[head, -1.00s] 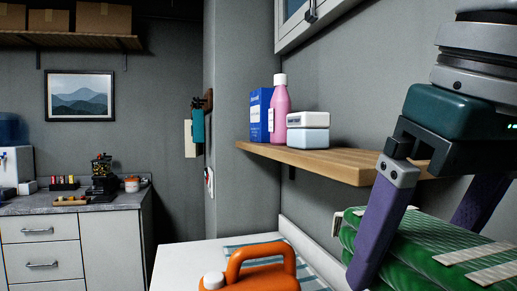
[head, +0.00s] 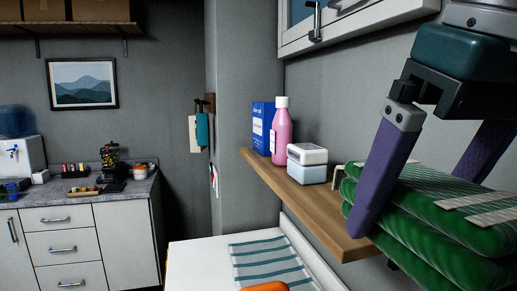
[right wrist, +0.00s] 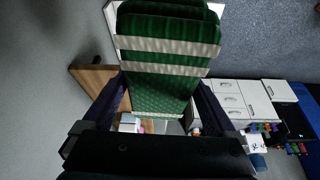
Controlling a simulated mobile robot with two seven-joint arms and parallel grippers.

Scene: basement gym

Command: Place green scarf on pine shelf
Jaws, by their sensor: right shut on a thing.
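The green scarf (head: 440,215) is a thick folded bundle with pale stripes at the right of the head view. My right gripper (head: 425,190) comes down from above and is shut on it, with one purple finger on each side. The scarf also fills the upper middle of the right wrist view (right wrist: 165,95). The pine shelf (head: 318,208) is a wooden wall board left of the scarf. Its near end passes behind the finger and scarf; I cannot tell whether they touch. The shelf shows left of the scarf in the right wrist view (right wrist: 92,82). My left gripper is not in view.
A blue box (head: 263,127), pink bottle (head: 282,133) and white-lidded container (head: 307,165) stand on the shelf's far part; its near part looks bare. A wall cabinet (head: 350,30) hangs above. Below is a white surface with a striped cloth (head: 268,262) and an orange object (head: 265,287).

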